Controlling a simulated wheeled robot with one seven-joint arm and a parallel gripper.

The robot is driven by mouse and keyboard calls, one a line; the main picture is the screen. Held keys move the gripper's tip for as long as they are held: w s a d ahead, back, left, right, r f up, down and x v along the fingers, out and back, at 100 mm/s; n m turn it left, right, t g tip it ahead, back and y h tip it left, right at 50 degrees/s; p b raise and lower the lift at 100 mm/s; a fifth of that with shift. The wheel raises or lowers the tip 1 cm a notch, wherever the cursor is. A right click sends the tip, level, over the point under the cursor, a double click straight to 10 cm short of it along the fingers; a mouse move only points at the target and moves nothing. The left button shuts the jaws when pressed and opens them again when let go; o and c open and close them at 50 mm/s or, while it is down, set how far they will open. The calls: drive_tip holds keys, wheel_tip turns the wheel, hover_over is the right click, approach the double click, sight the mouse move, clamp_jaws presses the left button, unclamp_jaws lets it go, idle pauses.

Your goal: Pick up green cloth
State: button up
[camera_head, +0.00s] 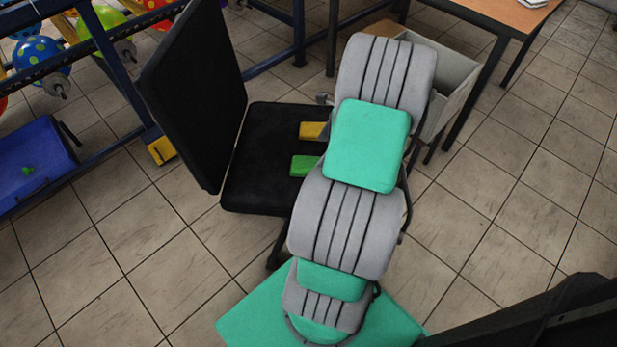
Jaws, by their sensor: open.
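A small bright green piece (306,166), apparently the green cloth, lies on the black seat of an office chair (258,170), near its right side. Its right end is hidden behind my grey and teal arm, which passes over the seat's right edge. Its shape looks like a flat folded block, but it is too small to tell more. I cannot make out my gripper; the arm links hide that area.
A yellow piece (314,130) lies on the seat just beyond the green one. The chair's tall backrest (188,95) stands at the left. A grey box (445,85) stands under a wooden table (495,12). Tiled floor is clear at right.

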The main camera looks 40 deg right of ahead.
sight(313, 163)
drive_tip(key=b+x, duration=0.1)
drive_tip(key=x, duration=0.3)
drive_tip(key=b+x, duration=0.1)
drive_tip(key=x, duration=0.2)
drive_tip(key=shift+s+a+r+b, duration=0.1)
drive_tip(key=shift+s+a+b, duration=0.05)
drive_tip(key=shift+a+b, duration=0.2)
drive_tip(key=shift+r, duration=0.1)
drive_tip(key=c, duration=1.4)
drive_tip(key=shift+c, duration=0.2)
